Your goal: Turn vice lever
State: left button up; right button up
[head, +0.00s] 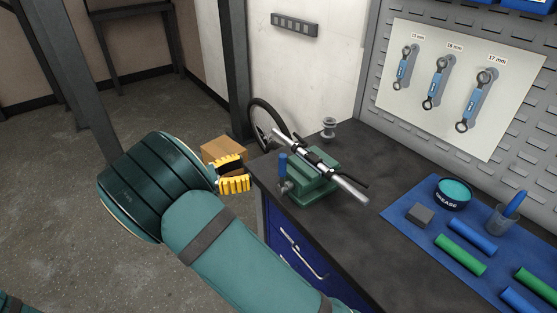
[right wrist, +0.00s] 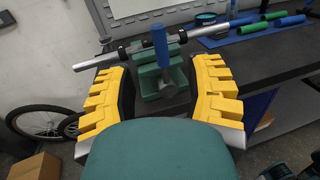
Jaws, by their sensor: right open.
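The green vice (head: 318,183) stands on the dark workbench near its left end, with a silver and black tube (head: 345,184) lying across it. The vice lever (head: 283,167) has an upright blue handle on the vice's near left side. In the right wrist view the blue lever handle (right wrist: 160,48) stands upright in front of the vice (right wrist: 152,83), between the fingers in the picture. My right gripper (head: 232,174) has yellow ribbed fingers and is left of the lever, just off the bench edge. It also shows in the right wrist view (right wrist: 158,70), open and empty, apart from the lever. My left gripper is out of sight.
A blue mat (head: 405,220) holds a grease tin (head: 453,194), a cup (head: 502,220) and green and blue grips. A small spool-like part (head: 328,130) stands behind the vice. A cardboard box (head: 223,148) and a bike wheel (head: 262,122) are beyond the bench's left end.

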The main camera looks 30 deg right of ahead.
aim_at(283, 160)
jog(key=d, duration=0.3)
jog(key=s+d+b, duration=0.1)
jog(key=d, duration=0.7)
jog(key=shift+s+f+b, duration=0.1)
jog(key=shift+s+b, duration=0.2)
jog(key=shift+b, duration=0.1)
grip_shut()
